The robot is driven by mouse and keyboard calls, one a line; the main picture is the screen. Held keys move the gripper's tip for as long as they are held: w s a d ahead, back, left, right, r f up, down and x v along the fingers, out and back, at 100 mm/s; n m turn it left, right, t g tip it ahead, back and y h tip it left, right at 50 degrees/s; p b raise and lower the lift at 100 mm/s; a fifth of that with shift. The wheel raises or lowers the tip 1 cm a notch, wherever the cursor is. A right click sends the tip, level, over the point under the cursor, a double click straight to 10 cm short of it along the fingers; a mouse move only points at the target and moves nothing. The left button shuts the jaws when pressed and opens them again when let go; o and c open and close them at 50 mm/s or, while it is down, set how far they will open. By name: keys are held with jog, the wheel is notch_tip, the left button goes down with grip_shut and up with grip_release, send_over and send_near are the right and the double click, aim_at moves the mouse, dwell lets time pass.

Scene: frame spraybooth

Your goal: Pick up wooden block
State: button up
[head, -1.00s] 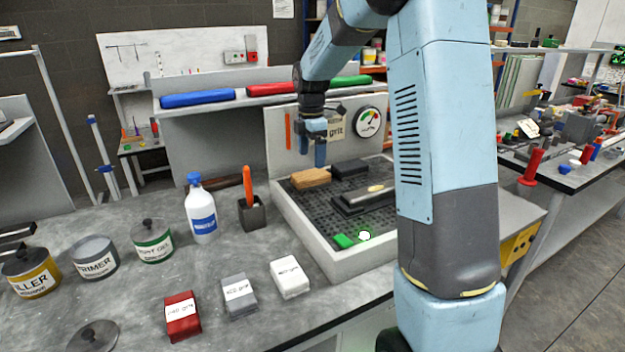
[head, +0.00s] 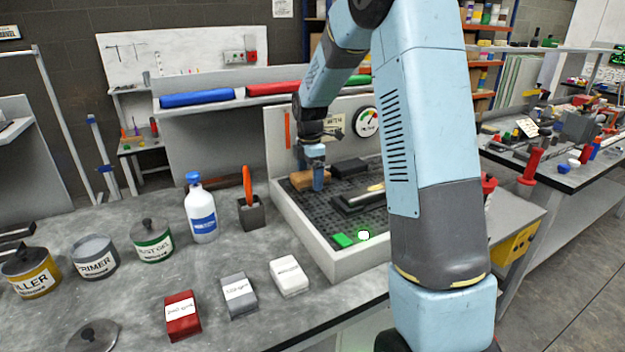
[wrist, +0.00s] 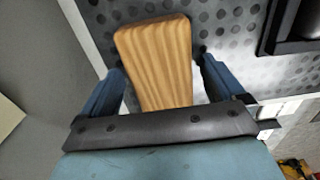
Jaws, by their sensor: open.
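The wooden block (wrist: 158,60) shows striped orange-brown grain in the wrist view and lies on the dark perforated bed of the grey tray. My gripper (wrist: 160,78) is open, with one blue finger on each side of the block's near part. I cannot tell whether either finger touches it. In the head view the block (head: 308,181) is at the tray's back left, partly hidden by my gripper (head: 318,185), which is lowered onto that spot. The block's near end is hidden behind the gripper body in the wrist view.
The tray's grey rim (head: 300,228) runs close on the block's left. A dark sanding block (head: 358,198) and another dark block (head: 349,167) lie to its right. A green piece (head: 342,240) lies at the front. A gauge panel (head: 290,150) stands behind.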

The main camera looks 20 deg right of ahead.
aim_at(311, 173)
jog(key=c, duration=1.1)
jog(key=r, duration=0.3)
jog(key=shift+s+r, duration=0.2)
jog(key=shift+r, duration=0.2)
jog(key=shift+s+a+r, duration=0.1)
jog(key=shift+s+r, duration=1.45)
jog(key=shift+s, duration=0.75)
jog(key=shift+s+d+r, duration=0.1)
jog(key=shift+s+r, duration=1.45)
jog(key=shift+s, duration=0.7)
jog(key=shift+s+a+r, duration=0.1)
jog(key=shift+s+r, duration=1.45)
jog(key=shift+s, duration=0.75)
